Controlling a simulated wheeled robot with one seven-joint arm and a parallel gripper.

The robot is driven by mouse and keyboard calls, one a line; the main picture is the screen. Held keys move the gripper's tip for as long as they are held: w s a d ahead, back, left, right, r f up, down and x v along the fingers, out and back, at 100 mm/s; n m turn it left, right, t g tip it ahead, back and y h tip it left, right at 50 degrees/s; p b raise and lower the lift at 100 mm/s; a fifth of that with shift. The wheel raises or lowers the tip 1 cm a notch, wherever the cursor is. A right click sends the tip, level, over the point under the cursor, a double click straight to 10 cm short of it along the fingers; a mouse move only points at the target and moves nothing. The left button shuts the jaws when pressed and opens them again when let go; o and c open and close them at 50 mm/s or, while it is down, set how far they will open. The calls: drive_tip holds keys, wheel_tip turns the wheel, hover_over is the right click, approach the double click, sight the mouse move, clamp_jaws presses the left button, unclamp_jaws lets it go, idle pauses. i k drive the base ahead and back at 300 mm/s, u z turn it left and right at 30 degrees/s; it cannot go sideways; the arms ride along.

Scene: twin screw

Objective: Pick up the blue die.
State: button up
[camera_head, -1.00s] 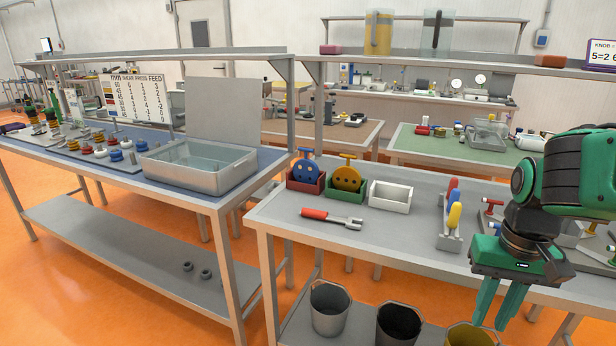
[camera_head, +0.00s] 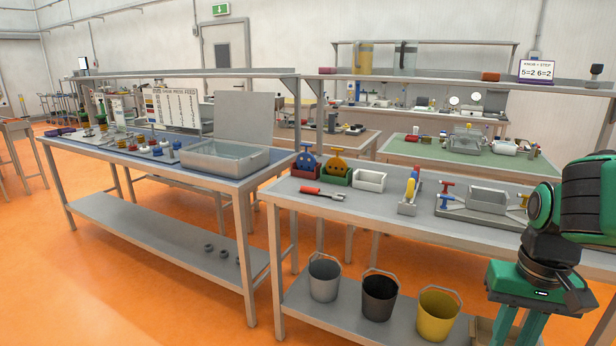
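A blue disc with dark holes and a blue handle on top, which looks like the blue die (camera_head: 308,164), stands upright in a small red bin (camera_head: 302,174) at the left end of the right-hand bench. The bin wall hides its lower edge. My gripper (camera_head: 512,342) hangs at the lower right, in front of the bench and far from the die. Its two green fingers point down with a gap between them and nothing seen in it. The fingertips reach the bottom edge of the picture.
A yellow disc (camera_head: 337,166) stands in a green bin beside the red one, then an empty white bin (camera_head: 369,180). A red-handled tool (camera_head: 322,193) lies in front. A rack of coloured handles (camera_head: 411,191) stands right. Orange floor lies clear at lower left.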

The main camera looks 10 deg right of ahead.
sight(306, 162)
drive_tip(key=u, duration=0.8)
drive_tip(key=i, duration=2)
drive_tip(key=z, duration=0.9)
